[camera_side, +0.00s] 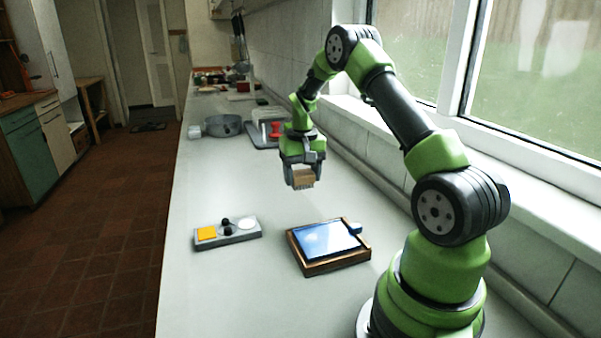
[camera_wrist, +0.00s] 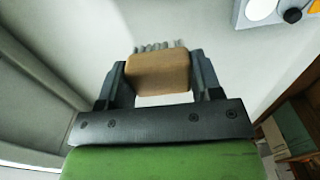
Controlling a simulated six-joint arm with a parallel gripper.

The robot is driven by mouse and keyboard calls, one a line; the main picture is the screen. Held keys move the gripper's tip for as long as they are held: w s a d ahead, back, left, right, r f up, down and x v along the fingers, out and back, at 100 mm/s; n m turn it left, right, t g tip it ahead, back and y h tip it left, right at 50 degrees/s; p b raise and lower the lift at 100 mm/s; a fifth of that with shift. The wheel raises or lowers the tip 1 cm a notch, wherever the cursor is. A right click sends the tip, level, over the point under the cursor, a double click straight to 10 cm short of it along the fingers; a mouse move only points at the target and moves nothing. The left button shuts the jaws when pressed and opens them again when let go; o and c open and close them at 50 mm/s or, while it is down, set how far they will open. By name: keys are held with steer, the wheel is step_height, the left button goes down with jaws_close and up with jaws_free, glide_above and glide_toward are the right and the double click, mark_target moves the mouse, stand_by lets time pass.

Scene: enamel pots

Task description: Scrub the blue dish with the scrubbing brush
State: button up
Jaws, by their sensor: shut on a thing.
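My gripper (camera_side: 302,172) is shut on the scrubbing brush (camera_side: 303,179), a tan wooden block with pale bristles. It holds the brush in the air above the counter, bristles downward in the side view. In the wrist view the brush (camera_wrist: 158,72) sits between the two dark fingers of my gripper (camera_wrist: 160,80), its bristles showing beyond the block. The blue dish (camera_side: 325,239) appears as a flat, glossy blue rectangle in a wooden frame or tray (camera_side: 335,265) on the counter. It lies nearer the side camera than the brush, and the brush is well clear of it.
The counter (camera_side: 235,185) between is clear.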

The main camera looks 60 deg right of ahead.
glide_toward(305, 237)
steer(key=s+d+r, duration=0.1)
steer(key=s+d, duration=0.1)
steer(key=shift+f, duration=3.15)
steer(key=shift+w+a+f, duration=0.15)
steer(key=shift+f, duration=0.3)
steer(key=shift+w+a+f, duration=0.1)
steer(key=shift+w+f, duration=0.05)
steer(key=shift+f, duration=0.25)
steer(key=shift+c, duration=0.4)
steer(key=shift+w+a, duration=0.7)
steer(key=shift+c, duration=0.3)
steer(key=shift+s+d, duration=0.9)
step_height(305, 237, up, 8)
steer(key=shift+r, duration=0.2)
